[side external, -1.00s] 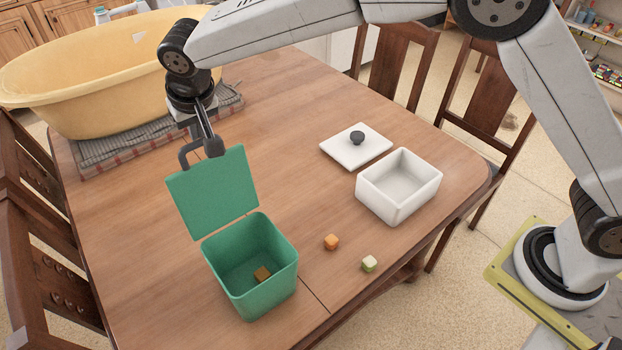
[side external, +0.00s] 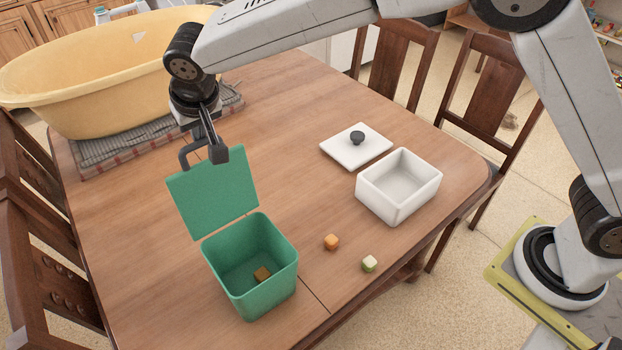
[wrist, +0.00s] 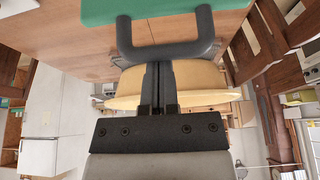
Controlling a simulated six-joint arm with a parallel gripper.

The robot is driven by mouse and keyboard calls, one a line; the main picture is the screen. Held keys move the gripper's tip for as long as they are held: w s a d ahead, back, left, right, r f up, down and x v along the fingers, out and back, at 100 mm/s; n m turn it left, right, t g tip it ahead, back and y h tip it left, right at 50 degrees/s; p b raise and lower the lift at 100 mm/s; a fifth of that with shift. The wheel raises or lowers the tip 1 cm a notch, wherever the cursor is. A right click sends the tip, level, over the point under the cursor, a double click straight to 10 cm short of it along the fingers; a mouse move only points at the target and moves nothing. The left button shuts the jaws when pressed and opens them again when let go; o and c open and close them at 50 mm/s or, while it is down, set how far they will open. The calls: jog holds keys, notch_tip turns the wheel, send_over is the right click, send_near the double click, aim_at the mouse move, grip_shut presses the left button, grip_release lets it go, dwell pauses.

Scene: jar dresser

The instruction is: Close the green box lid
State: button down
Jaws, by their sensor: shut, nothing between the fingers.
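The green box (side external: 250,290) stands open near the table's front, with a small brown cube (side external: 262,273) inside. Its green lid (side external: 213,195) is hinged at the box's back rim and stands up, leaning back. The lid carries a dark U-shaped handle (side external: 184,156). In the wrist view the handle (wrist: 168,48) and the lid's edge (wrist: 150,10) are at the top. My gripper (side external: 217,150) is shut and empty, its fingertips right at the handle. In the wrist view the fingers (wrist: 158,72) end at the handle's bar; I cannot tell whether they touch it.
A white open box (side external: 399,187) and a white lid with a black knob (side external: 356,148) lie to the right. A yellow basin (side external: 90,85) stands behind my gripper.

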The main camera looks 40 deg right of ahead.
jog(key=shift+s, duration=0.25)
jog(key=shift+s+r+t, duration=0.2)
jog(key=shift+s+t, duration=0.2)
jog(key=shift+s, duration=0.7)
jog(key=s+f, duration=0.2)
jog(key=s, duration=0.8)
jog(key=s+f+t, duration=0.1)
jog(key=s+f, duration=1.1)
jog(key=shift+a+f+t, duration=0.2)
jog(key=shift+a+t, duration=0.05)
jog(key=shift+t, duration=0.05)
jog(key=shift+w+r, duration=0.1)
jog(key=shift+r, duration=0.1)
